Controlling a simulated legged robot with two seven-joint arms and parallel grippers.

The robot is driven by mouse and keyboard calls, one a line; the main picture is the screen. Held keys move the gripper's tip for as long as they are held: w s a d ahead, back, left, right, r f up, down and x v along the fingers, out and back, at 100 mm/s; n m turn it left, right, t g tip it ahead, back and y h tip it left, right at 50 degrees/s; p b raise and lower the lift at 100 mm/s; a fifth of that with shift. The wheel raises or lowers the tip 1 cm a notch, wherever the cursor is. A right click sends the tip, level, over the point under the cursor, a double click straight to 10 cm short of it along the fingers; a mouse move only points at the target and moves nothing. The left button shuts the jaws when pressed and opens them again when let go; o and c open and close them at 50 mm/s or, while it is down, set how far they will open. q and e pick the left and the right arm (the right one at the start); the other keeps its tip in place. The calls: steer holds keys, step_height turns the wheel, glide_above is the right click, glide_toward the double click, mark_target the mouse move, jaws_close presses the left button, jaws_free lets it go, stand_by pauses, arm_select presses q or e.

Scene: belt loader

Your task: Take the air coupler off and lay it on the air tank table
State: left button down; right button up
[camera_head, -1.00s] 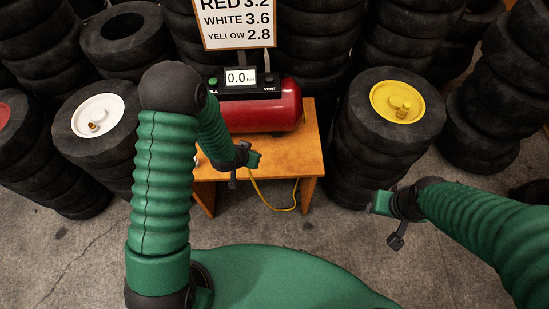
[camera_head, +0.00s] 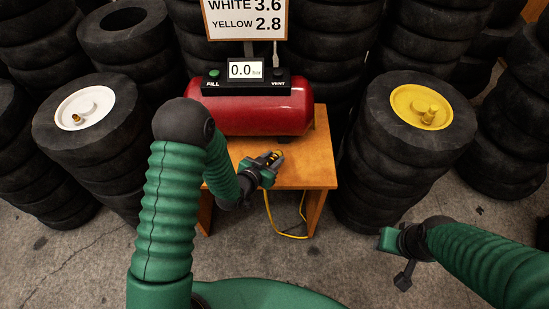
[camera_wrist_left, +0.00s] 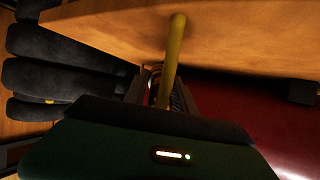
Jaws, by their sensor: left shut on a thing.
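My left gripper (camera_head: 267,166) is shut on the air coupler (camera_head: 275,156), a small dark piece with yellow bands. In the head view they are over the front of the wooden air tank table (camera_head: 312,172); I cannot tell whether the coupler touches the top. In the left wrist view my left gripper (camera_wrist_left: 160,92) is at the yellow air hose (camera_wrist_left: 173,55), with the table (camera_wrist_left: 240,32) close by and the coupler mostly hidden. My right gripper (camera_head: 388,239) hangs at the right, apart from everything; its finger gap is unclear.
The red air tank (camera_head: 260,117) sits at the back of the table, its display (camera_head: 244,70) reading 0.0. A tyre stack with a white hub (camera_head: 85,108) stands left, one with a yellow hub (camera_head: 420,104) right. The hose (camera_head: 285,234) hangs before the table.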

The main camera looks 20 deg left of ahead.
arm_select(q)
steer(key=shift+a+f+b, duration=0.35)
steer(key=shift+f, duration=0.5)
steer(key=shift+d+r, duration=0.15)
steer(key=shift+d, duration=0.2)
steer(key=c, duration=1.1)
jaws_free()
steer(key=shift+d, duration=0.1)
steer(key=shift+o, duration=0.8)
steer(key=shift+a, duration=0.25)
arm_select(e)
steer(key=shift+a+f, duration=0.3)
steer(key=shift+f, duration=0.25)
arm_select(q)
steer(key=p+v, duration=1)
steer(key=v, duration=0.6)
steer(key=shift+s+a, duration=0.2)
steer(key=shift+s, duration=0.15)
arm_select(e)
steer(key=w+v, duration=0.2)
steer(key=v, duration=0.7)
steer(key=shift+r, duration=0.65)
